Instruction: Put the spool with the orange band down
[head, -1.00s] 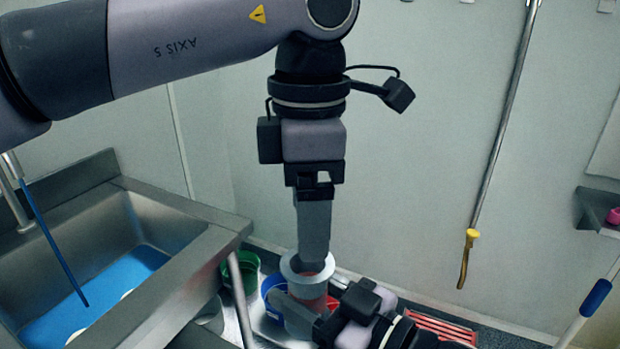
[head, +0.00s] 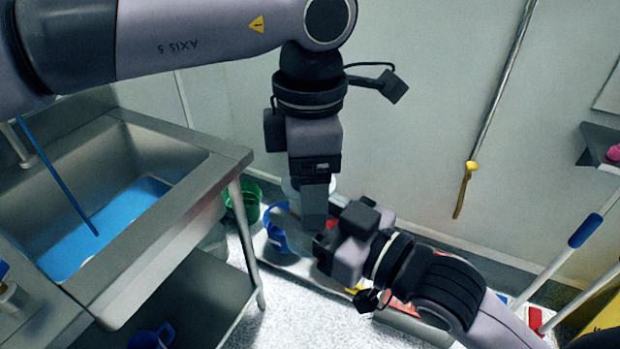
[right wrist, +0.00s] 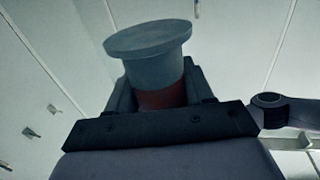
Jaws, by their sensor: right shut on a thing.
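The spool with the orange band (right wrist: 148,42) has a wide, pale grey-blue flange and a dull orange-red band near the jaws. My right gripper (right wrist: 160,98) is shut on it around the banded part. In the head view only a pale rim of the spool (head: 292,187) shows behind my left gripper. My left gripper (head: 314,205) hangs straight down in front of the spool. Its fingers are seen edge-on, so their opening and any contact with the spool are unclear.
A steel sink (head: 150,140) with a blue bottom stands at left. Speckled floor (head: 290,315) is free in front. A pole with a yellow grip (head: 464,190) hangs on the wall.

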